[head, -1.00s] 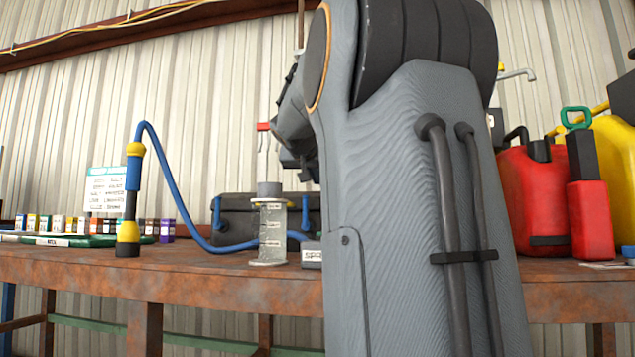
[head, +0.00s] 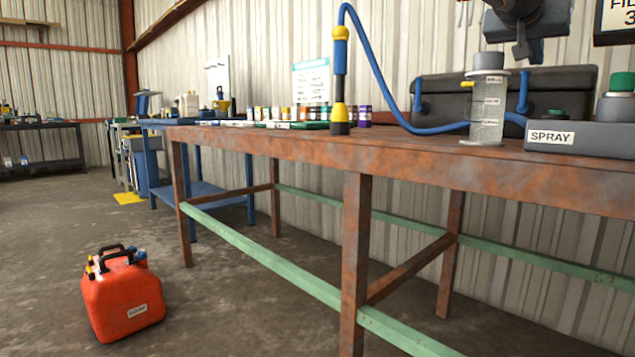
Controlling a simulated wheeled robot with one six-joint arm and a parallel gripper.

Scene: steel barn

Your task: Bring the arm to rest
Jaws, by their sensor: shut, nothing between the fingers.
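My gripper (head: 522,48) shows at the top right edge of the head view, dark and pointing down. Its fingers look shut, with nothing held. It hangs above the bench and appears above and a little right of the clear measuring cylinder (head: 488,110), apart from it. The rest of my arm is out of the picture.
A rusty bench (head: 290,143) runs along the wall, bearing a blue hose (head: 375,70), a black case (head: 560,90) and a grey SPRAY block (head: 590,138). A red jerrycan (head: 122,300) stands on the floor at left. Open floor lies around it.

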